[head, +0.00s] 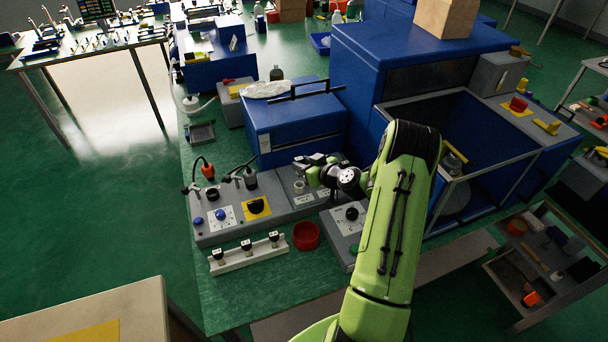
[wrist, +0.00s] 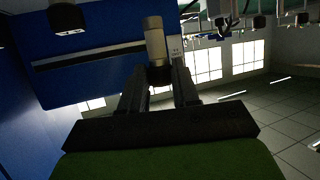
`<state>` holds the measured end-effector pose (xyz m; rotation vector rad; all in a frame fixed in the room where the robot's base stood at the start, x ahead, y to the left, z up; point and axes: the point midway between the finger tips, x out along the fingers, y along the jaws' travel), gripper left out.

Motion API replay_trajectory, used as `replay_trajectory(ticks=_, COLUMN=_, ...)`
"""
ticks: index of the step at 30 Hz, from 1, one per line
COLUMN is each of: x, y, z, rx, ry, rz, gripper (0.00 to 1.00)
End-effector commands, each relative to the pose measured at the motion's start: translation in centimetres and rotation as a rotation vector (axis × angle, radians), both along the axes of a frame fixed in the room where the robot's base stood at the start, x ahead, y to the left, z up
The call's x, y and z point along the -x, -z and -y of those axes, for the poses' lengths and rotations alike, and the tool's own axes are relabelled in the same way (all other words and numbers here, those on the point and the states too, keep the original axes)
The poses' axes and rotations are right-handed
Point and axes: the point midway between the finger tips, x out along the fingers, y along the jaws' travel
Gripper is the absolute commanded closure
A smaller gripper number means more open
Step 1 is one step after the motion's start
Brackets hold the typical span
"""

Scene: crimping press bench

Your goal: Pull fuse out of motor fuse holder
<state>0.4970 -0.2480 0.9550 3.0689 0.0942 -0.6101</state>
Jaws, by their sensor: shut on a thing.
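My gripper (wrist: 160,88) is shut on the dark cap of the fuse (wrist: 155,42), a pale beige cylinder, in the wrist view. The fuse's pale body sticks out past the fingers, and its far end shows against the blue box with no socket visible around it. In the head view my gripper (head: 304,162) is low over the grey panel, beside the blue box. The motor fuse holder (head: 299,187), a small round fitting above a white label, is just below it. The fuse is too small to make out clearly there.
The blue box (head: 292,125) stands right behind my gripper. A grey control unit with a yellow-backed black knob (head: 256,206) is to the left. A white rack (head: 247,253) with several black-topped pieces and a red bowl (head: 306,236) stand in front.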

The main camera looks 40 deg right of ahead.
Motion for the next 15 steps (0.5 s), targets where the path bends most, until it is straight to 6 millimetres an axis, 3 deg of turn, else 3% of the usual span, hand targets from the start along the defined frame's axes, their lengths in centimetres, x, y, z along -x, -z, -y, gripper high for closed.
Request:
replay_trajectory(ticks=8, x=6.5, y=0.4, z=0.6, rx=-0.003, ry=0.007, rz=-0.004, gripper=0.99)
replay_trajectory(ticks=15, x=13.4, y=0.4, z=1.0, rx=-0.002, ry=0.010, rz=0.000, gripper=0.99)
